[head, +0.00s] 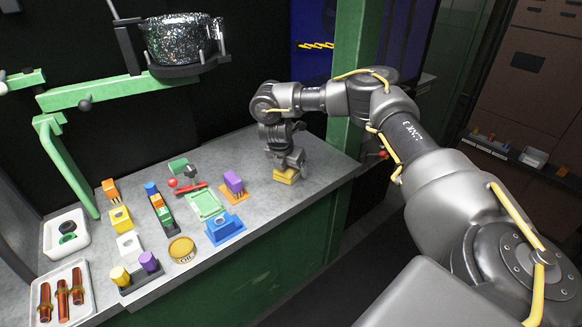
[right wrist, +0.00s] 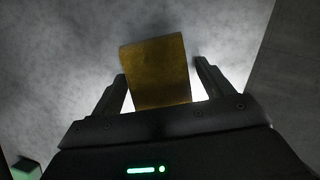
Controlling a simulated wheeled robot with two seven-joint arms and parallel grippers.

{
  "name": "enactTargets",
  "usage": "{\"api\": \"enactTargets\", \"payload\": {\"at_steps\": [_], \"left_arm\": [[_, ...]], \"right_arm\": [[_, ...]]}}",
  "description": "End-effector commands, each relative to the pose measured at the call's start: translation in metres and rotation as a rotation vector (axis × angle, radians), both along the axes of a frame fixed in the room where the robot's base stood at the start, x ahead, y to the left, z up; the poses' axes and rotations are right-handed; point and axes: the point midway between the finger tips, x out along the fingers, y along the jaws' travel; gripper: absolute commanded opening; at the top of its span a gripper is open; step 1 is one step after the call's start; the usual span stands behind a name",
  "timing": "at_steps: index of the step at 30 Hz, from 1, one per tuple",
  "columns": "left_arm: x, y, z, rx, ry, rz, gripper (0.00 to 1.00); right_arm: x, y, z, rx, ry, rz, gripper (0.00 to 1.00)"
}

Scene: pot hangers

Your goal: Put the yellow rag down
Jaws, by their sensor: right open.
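The yellow rag (head: 286,176) lies on the grey worktop near its right end in the head view. It looks like a small folded, dark yellow piece, and it also shows in the right wrist view (right wrist: 157,72) between the fingers. My right gripper (head: 288,166) points down right over the rag. In the right wrist view the right gripper (right wrist: 160,88) has its two fingers apart, one on each side of the rag, with light gaps between. My left gripper is not in view.
The worktop (head: 325,155) is bare around the rag. A green post (head: 352,70) rises behind my right arm.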

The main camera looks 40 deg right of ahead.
Motion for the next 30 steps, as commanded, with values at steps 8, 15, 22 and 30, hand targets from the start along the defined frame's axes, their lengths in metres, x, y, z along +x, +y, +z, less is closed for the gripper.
{"api": "enactTargets", "payload": {"at_steps": [8, 15, 22, 30], "left_arm": [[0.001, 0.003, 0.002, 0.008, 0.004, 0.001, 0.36], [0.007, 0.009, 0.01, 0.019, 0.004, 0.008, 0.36], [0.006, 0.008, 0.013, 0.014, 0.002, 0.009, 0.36], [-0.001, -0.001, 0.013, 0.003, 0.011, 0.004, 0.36]], "right_arm": [[-0.001, 0.008, 0.021, -0.001, -0.004, 0.005, 0.79], [-0.009, 0.026, 0.07, -0.002, -0.005, 0.004, 0.79], [-0.014, 0.039, 0.102, -0.001, -0.003, 0.002, 0.79], [-0.017, 0.043, 0.113, 0.0, 0.0, 0.001, 0.79]]}}
